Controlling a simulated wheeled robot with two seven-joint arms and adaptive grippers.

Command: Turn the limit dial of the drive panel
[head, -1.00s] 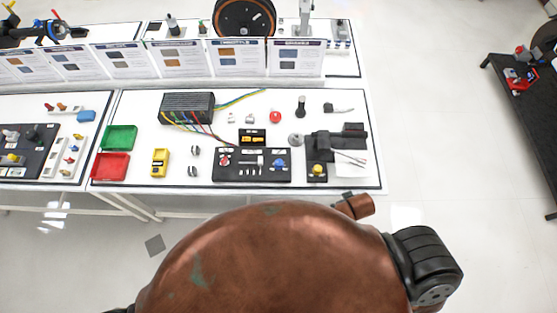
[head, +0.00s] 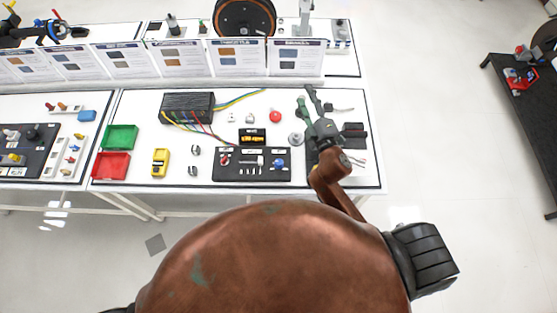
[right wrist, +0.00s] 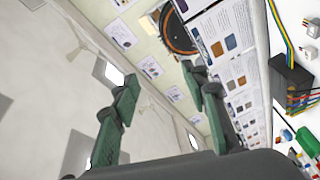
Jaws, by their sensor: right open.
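The black drive panel (head: 251,177) lies near the front edge of the white table in the head view. It carries a red-and-white control at its left, a slider-like part in the middle and a blue knob (head: 279,163) at its right. I cannot read which control is the limit dial. My right gripper (head: 307,95) is open and empty, above the table to the right of the panel and reaching past it toward the back. Its two green fingers stand apart in the right wrist view (right wrist: 160,75), with nothing between them. My left gripper is out of view.
A small black box with an orange display (head: 252,137) stands behind the panel. A black wired box (head: 187,107), a red button (head: 275,116) and a grey disc (head: 295,139) are near. Black blocks (head: 354,130) lie right of my gripper. Bins and a yellow meter (head: 160,162) are left.

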